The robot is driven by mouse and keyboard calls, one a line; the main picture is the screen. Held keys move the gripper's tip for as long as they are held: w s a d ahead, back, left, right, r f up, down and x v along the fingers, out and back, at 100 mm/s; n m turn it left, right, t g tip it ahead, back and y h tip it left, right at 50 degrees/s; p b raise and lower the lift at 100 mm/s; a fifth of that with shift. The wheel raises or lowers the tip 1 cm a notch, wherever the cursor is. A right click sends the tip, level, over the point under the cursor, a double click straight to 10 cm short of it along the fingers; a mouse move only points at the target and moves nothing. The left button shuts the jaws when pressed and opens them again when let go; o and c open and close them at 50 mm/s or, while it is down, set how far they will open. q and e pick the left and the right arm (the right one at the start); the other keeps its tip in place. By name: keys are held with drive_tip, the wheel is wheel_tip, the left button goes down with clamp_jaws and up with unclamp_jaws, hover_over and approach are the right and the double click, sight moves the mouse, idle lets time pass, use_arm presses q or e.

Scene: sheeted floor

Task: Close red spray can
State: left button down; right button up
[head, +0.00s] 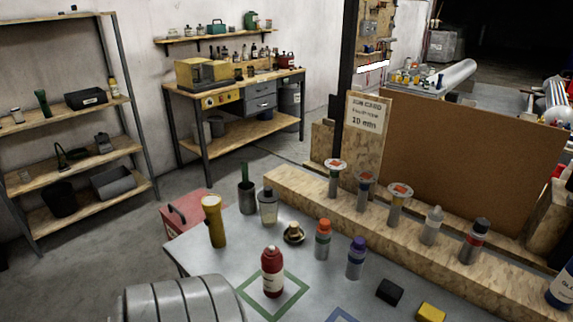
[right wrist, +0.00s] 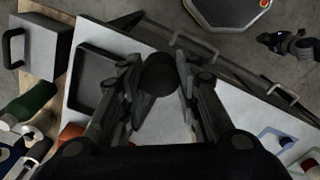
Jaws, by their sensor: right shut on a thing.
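The red spray can (head: 272,273) stands upright inside a green square outline (head: 243,288) on the grey tabletop. It has a white label, and its top looks red, but I cannot tell whether a cap is on it. My right gripper (right wrist: 160,78) shows only in the right wrist view. Its fingers are shut on a dark round thing (right wrist: 158,72), which may be a cap. The red can cannot be made out surely in that view. My left gripper is not in view.
Near the red can stand an orange-topped can (head: 323,240), a blue-topped can (head: 356,258) and a yellow flashlight (head: 214,222). A black block (head: 390,291) and a yellow block (head: 431,312) lie to the right. A wooden ledge (head: 300,199) with several bottles runs behind.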

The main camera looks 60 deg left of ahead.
drive_tip(key=d+r+m, duration=0.4)
drive_tip(key=m, duration=0.5)
drive_tip(key=shift+s+d+r+m, duration=0.2)
drive_tip(key=shift+s+r+m, duration=0.05)
drive_tip(key=shift+m, duration=0.15)
